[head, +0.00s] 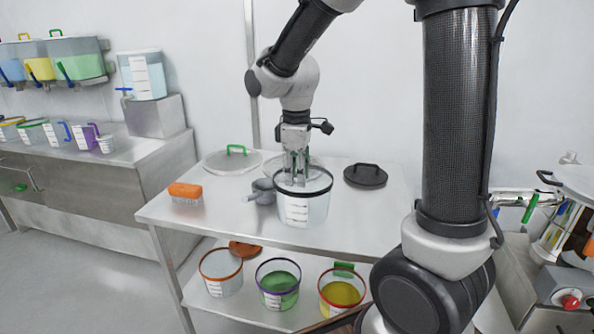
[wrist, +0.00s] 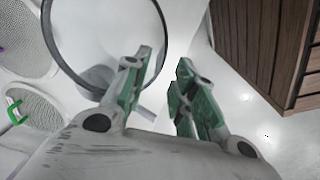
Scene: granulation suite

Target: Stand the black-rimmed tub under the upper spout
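The clear black-rimmed tub (head: 315,209) with a white label stands upright on the steel table. My gripper (head: 295,180) points down at the tub's rim in the head view. At the right edge is a machine with a pipe and a green-handled valve (head: 530,207). A clear tank with a blue tap (head: 125,91) stands at the left. I cannot tell which outlet is the upper spout.
On the table (head: 170,215) are an orange brush (head: 185,191), a grey scoop (head: 263,191), a clear lid (head: 232,162) and a black lid (head: 365,176). The shelf below holds orange-, purple- and red-rimmed tubs (head: 221,280). A wooden slatted thing (wrist: 265,45) shows in the wrist view.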

